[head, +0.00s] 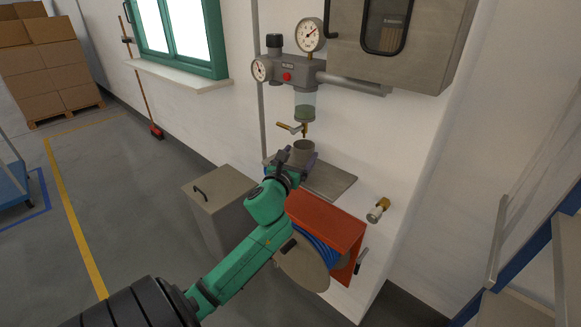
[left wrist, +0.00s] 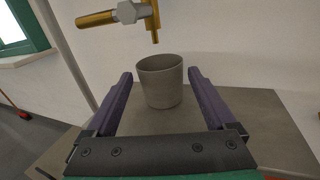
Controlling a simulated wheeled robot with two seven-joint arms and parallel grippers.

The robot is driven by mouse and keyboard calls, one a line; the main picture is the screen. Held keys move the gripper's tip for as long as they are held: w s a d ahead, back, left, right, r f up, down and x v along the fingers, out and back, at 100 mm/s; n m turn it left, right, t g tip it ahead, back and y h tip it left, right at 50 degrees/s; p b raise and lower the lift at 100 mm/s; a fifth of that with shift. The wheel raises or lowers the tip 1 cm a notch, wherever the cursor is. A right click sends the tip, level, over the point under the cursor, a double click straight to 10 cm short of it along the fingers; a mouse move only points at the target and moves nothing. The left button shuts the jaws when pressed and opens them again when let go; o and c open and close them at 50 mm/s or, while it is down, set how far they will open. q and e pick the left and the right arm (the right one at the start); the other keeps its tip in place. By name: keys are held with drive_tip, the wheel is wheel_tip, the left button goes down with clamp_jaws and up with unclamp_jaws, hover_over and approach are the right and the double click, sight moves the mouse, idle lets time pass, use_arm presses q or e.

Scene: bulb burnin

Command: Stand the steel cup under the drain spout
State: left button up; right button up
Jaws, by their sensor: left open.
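The steel cup (head: 303,150) stands upright on a small grey shelf (head: 335,184) on the wall. In the left wrist view the cup (left wrist: 161,82) stands just beyond my fingertips, between their lines, and looks empty. The brass drain spout (head: 304,130) hangs from the filter bowl above the cup; in the left wrist view the spout tip (left wrist: 154,36) is over the cup's far rim. My left gripper (head: 297,157) is open, its purple fingers (left wrist: 158,76) pointing at the cup from the near side. My right gripper is not in view.
Above are the filter unit (head: 292,70) with gauges and a grey cabinet (head: 400,40). Below the shelf is a red hose reel (head: 328,222); a brass fitting (head: 378,210) is to its right. A grey bin (head: 220,205) stands left of the shelf.

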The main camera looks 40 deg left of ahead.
use_arm(q)
drive_tip(key=v, duration=0.8)
